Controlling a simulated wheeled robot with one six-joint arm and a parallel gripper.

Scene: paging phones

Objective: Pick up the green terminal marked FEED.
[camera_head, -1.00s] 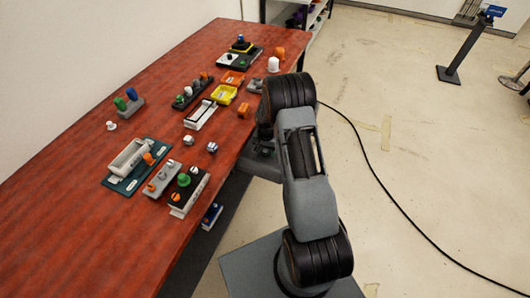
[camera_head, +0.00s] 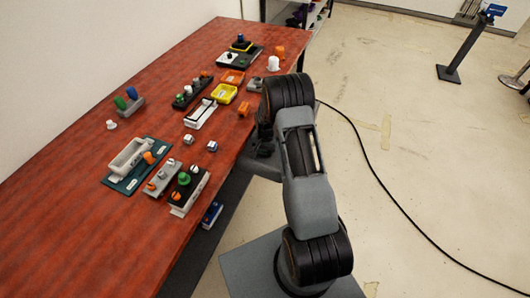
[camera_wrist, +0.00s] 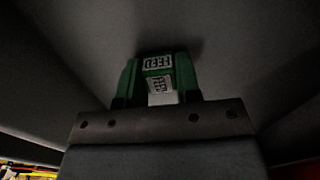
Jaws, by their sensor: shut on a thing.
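The green terminal (camera_wrist: 183,75) shows in the wrist view, with white labels reading FEED on two of its faces. My gripper (camera_wrist: 155,99) is shut on it, with the dark fingertips at its lower left and right sides. A pale patch shows at its lower middle. Behind it the wrist view is mostly dark grey, and I cannot tell what that surface is. In the head view my arm stands at the table's right edge, and I cannot make out the gripper's jaws or the held terminal there.
The red-brown table (camera_head: 75,190) carries a teal tray (camera_head: 118,183), a dark block with a green knob (camera_head: 183,178), small dice-like cubes (camera_head: 188,139), a yellow tray (camera_head: 224,93) and several other parts. Its near left is bare. A black cable (camera_head: 370,160) crosses the floor at right.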

